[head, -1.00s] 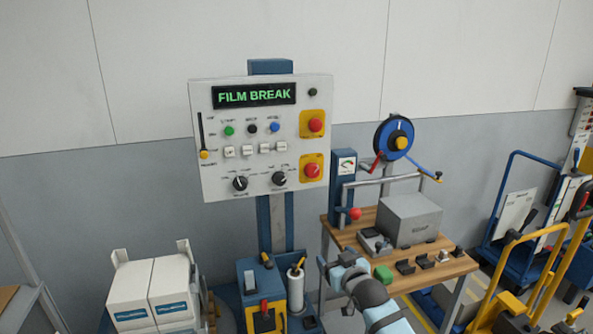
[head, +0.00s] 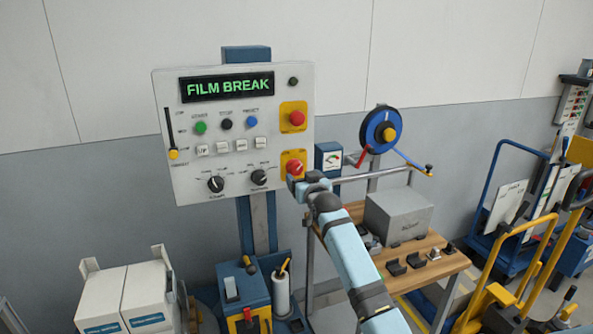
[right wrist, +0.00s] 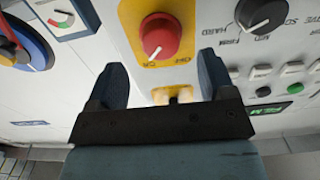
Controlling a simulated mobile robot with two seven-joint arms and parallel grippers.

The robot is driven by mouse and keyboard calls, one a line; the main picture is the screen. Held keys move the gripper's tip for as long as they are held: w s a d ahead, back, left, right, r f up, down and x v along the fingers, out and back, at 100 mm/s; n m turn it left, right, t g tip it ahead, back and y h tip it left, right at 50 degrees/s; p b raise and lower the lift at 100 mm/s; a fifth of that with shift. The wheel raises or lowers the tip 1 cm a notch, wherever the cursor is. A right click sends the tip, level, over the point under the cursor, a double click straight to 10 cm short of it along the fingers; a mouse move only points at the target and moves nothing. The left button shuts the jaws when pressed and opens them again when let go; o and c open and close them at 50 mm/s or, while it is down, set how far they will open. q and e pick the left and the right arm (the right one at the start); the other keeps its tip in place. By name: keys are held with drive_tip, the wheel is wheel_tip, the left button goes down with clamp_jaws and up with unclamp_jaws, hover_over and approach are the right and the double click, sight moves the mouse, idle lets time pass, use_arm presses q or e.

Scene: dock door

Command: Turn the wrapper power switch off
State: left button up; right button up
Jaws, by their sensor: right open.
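The control panel (head: 190,140) stands against the wall with its display lit "FILM BREAK". At its lower right a red rotary switch (head: 294,167) sits on a yellow plate. In the right wrist view the red switch (right wrist: 160,37) shows a white pointer line slanting toward the lower left, near small labels that are hard to read. My right gripper (head: 305,183) is at the panel, just below and right of the switch. In the wrist view its open fingers (right wrist: 160,85) point toward the switch, one on either side, with no contact visible. My left gripper is out of view.
A red button (head: 297,118) on yellow sits above the switch. Black selector knobs (head: 259,177) lie left of it. A gauge box (head: 329,160) and a reel (head: 382,130) stand close on the right, above a wooden bench (head: 440,257).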

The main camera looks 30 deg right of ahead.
sight(297, 170)
drive_tip(key=x, duration=0.5)
drive_tip(key=shift+w, duration=0.25)
drive_tip(key=c, duration=0.9)
